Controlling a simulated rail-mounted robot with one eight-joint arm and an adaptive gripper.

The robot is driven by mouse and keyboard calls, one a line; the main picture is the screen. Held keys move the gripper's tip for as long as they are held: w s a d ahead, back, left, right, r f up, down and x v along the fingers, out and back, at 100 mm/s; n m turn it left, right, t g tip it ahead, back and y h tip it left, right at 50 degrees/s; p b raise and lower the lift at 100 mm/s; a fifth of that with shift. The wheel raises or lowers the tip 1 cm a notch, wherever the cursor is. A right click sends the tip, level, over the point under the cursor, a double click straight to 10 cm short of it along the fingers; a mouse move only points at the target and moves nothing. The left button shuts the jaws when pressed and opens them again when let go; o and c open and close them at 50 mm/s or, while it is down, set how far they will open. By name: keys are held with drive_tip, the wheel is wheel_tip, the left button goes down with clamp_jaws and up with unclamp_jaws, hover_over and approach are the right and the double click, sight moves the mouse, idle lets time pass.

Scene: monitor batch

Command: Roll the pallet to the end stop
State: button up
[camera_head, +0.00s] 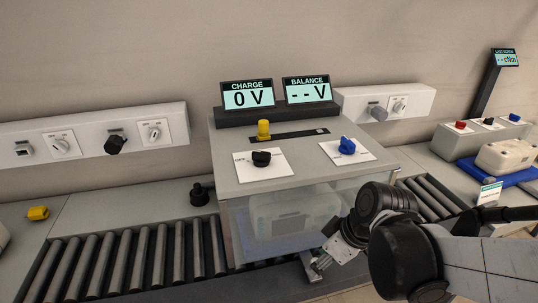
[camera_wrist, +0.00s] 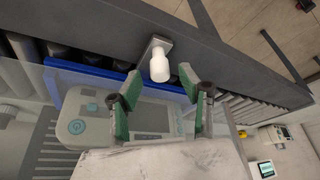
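The blue pallet (camera_wrist: 185,86) lies on the rollers with a pale monitor (camera_wrist: 115,118) on it, in the wrist view. In the head view that monitor (camera_head: 290,215) shows through the clear front of the grey test station; its pallet is hard to make out there. A white knob (camera_wrist: 158,66) on a grey plate stands at the pallet's edge. My gripper (camera_wrist: 168,90) is open, with green-padded fingers spread and the knob just beyond the gap between them. In the head view my gripper (camera_head: 318,264) is low at the station's front right corner. I cannot identify the end stop.
The roller conveyor (camera_head: 140,258) runs left and right through the station (camera_head: 240,170). Its CHARGE display (camera_head: 247,96) reads 0 V. Another monitor (camera_head: 505,155) sits on a blue pallet (camera_head: 512,180) at right. A black peg (camera_head: 198,193) and yellow object (camera_head: 38,213) are at left.

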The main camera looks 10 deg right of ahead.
drive_tip(key=shift+b+x, duration=0.4)
drive_tip(key=shift+x, duration=0.9)
drive_tip(key=shift+c, duration=0.4)
clamp_jaws()
